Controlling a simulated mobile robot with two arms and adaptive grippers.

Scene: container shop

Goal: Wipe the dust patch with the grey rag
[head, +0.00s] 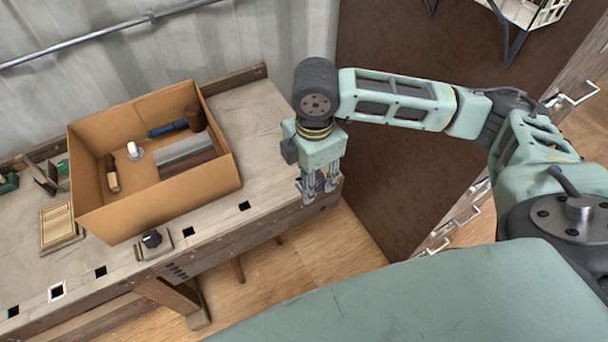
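My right gripper (319,192) hangs fingers-down over the right front edge of the wooden workbench (250,115). Its fingers are small in view, and I cannot tell whether they are open or shut. I see no rag in it. I cannot make out a grey rag or a dust patch for certain anywhere in this view. A flat grey piece (185,150) lies inside the cardboard box, but I cannot tell what it is. My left gripper is not in view.
The open cardboard box (165,212) holds several tools, including a blue-handled one (167,128). A black knob (152,239) sits at the bench's front edge, and a small wooden tray (59,226) is left of the box. The bench top right of the box is clear.

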